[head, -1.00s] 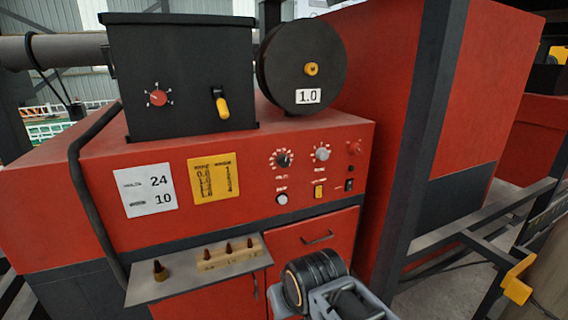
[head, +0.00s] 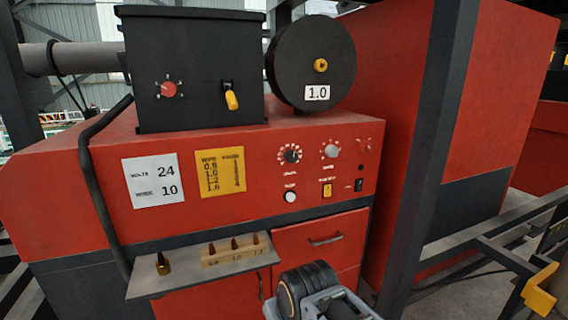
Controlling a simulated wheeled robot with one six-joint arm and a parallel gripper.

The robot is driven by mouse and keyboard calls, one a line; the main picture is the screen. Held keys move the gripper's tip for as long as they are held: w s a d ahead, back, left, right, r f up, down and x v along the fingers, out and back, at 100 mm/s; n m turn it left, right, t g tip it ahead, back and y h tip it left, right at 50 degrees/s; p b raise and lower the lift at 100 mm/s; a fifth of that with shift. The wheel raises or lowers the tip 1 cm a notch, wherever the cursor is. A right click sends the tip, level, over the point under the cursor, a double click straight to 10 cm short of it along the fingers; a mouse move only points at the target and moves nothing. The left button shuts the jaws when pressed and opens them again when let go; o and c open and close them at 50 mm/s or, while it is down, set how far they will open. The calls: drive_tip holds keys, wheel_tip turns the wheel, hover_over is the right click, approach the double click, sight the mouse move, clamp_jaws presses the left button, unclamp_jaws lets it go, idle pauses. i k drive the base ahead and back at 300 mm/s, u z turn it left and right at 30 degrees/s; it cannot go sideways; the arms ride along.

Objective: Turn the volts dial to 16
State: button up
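The red welding machine's front panel (head: 255,210) faces me in the head view. A black dial (head: 291,155) ringed by white marks sits on it, with a label below that looks like volts but is too small to read surely. A grey dial (head: 331,151) is to its right. A white card (head: 153,181) shows volts 24 and wire 10 or 1.0. My arm's end shows at the bottom centre, below the panel and apart from the dials. Its fingertips cannot be made out.
A yellow chart (head: 220,174) is left of the dials. A white button (head: 290,197), yellow switch (head: 326,190) and black switch (head: 359,185) lie below them. A shelf (head: 150,286) with several nozzles juts out at lower left. A dark post (head: 420,150) stands right of the panel.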

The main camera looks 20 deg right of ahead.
sight(290, 155)
drive_tip(key=u, duration=1.45)
drive_tip(key=i, duration=0.85)
drive_tip(key=z, duration=2.4)
